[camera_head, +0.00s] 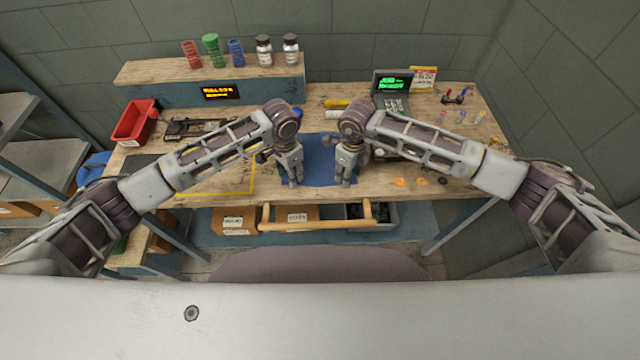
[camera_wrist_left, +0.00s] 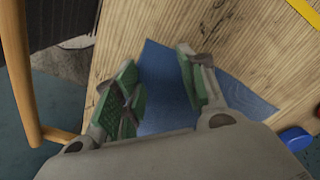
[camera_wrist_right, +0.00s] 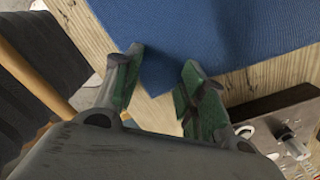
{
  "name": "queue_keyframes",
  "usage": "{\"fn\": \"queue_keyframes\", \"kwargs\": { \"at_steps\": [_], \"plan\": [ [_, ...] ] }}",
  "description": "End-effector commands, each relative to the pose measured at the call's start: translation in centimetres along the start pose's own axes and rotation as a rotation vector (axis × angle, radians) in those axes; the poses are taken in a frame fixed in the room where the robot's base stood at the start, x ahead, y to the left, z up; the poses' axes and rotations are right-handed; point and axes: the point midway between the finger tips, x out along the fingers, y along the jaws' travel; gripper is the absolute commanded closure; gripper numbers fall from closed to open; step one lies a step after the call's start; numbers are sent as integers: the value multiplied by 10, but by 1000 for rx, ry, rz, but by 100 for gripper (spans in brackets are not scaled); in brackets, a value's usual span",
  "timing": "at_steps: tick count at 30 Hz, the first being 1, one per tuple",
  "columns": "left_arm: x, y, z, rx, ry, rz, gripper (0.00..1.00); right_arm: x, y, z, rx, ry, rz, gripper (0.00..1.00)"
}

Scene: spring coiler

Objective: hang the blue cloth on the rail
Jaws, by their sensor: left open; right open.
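The blue cloth (camera_head: 320,158) lies flat on the wooden workbench near its front edge. The pale wooden rail (camera_head: 318,228) runs along the bench front, below the top; it also shows in the left wrist view (camera_wrist_left: 18,80) and the right wrist view (camera_wrist_right: 38,80). My left gripper (camera_head: 293,180) is open over the cloth's left front corner area, with cloth (camera_wrist_left: 163,75) visible between its fingers. My right gripper (camera_head: 345,180) is open at the right front corner, which shows between its fingers (camera_wrist_right: 155,88). Whether the fingertips touch the cloth cannot be told.
A red bin (camera_head: 135,122) and a clamp-like device (camera_head: 195,128) are at the bench's left. A shelf (camera_head: 215,70) with springs and jars stands behind. A small laptop-like screen (camera_head: 393,84) is at the back right. Boxes (camera_head: 233,220) sit below, behind the rail.

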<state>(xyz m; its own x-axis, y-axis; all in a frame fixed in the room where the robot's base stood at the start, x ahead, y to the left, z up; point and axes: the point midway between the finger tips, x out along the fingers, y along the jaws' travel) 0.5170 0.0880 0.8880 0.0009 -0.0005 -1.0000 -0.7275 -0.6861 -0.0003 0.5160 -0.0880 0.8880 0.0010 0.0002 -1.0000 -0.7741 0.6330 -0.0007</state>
Motion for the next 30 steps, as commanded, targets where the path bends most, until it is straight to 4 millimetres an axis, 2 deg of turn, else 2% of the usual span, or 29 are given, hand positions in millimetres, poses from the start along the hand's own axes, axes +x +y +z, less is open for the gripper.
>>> {"fn": "queue_keyframes", "kwargs": {
  "at_steps": [4,23,30],
  "plan": [
    [1,0,0,0,-1,1,59,1,0,0,0,2,1,59],
    [4,0,1,0,-4,0,99,4,0,-2,1,4,1,99],
    [4,0,2,0,-5,1,100,5,0,-2,1,5,0,100]
  ]
}}
